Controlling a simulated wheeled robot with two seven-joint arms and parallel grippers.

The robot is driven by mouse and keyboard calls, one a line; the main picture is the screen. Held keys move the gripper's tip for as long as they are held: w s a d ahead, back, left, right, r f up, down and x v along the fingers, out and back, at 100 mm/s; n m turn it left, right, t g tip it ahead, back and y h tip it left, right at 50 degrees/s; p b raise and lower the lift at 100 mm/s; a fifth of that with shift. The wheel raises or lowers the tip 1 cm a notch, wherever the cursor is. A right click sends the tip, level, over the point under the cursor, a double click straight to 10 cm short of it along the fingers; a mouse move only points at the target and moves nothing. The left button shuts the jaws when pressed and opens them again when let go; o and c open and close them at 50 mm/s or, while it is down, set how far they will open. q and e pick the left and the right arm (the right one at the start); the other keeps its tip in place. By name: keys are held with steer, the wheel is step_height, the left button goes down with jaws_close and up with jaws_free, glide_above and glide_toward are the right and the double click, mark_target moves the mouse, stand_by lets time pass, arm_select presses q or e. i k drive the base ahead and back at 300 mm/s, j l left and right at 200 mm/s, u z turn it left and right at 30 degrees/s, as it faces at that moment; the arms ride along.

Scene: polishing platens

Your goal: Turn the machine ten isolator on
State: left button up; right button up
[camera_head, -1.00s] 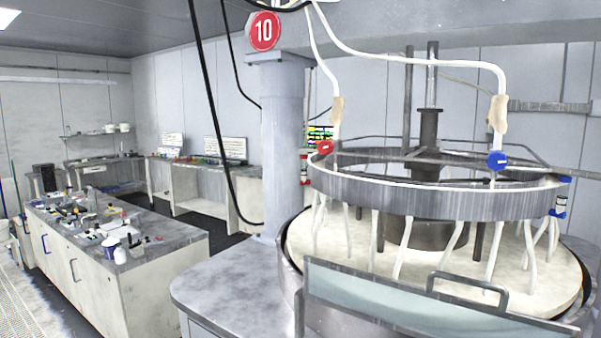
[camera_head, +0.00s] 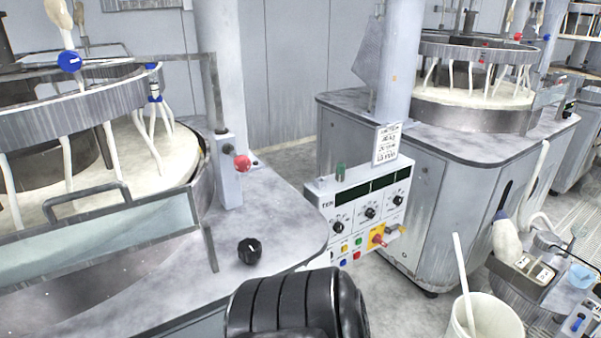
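A white control box (camera_head: 358,210) marked "TEN" stands at the corner of the near machine, in the middle of the head view. Low on its face is a red rotary switch (camera_head: 378,239) on a yellow plate, which looks like the isolator. Its exact handle position is too small to tell. A tan piece (camera_head: 396,231) sits just right of it. Black dials (camera_head: 370,213), dark displays and small coloured buttons (camera_head: 345,250) share the face. Neither gripper shows. A black ribbed part of my arm covers the bottom middle.
The near machine's grey top (camera_head: 270,215) holds a black knob (camera_head: 249,251) and a post with a red knob (camera_head: 242,164). Another machine's grey cabinet (camera_head: 440,190) stands behind the box. A white bucket (camera_head: 487,318) and a cluttered cart (camera_head: 530,285) are at right.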

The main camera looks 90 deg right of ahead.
mark_target(377, 239)
steer(key=z, duration=3.15)
steer(key=i+l+z, duration=0.2)
steer(key=l, duration=0.15)
steer(key=i+l+z, duration=0.2)
steer(key=i+l, duration=0.05)
steer(key=l, duration=0.1)
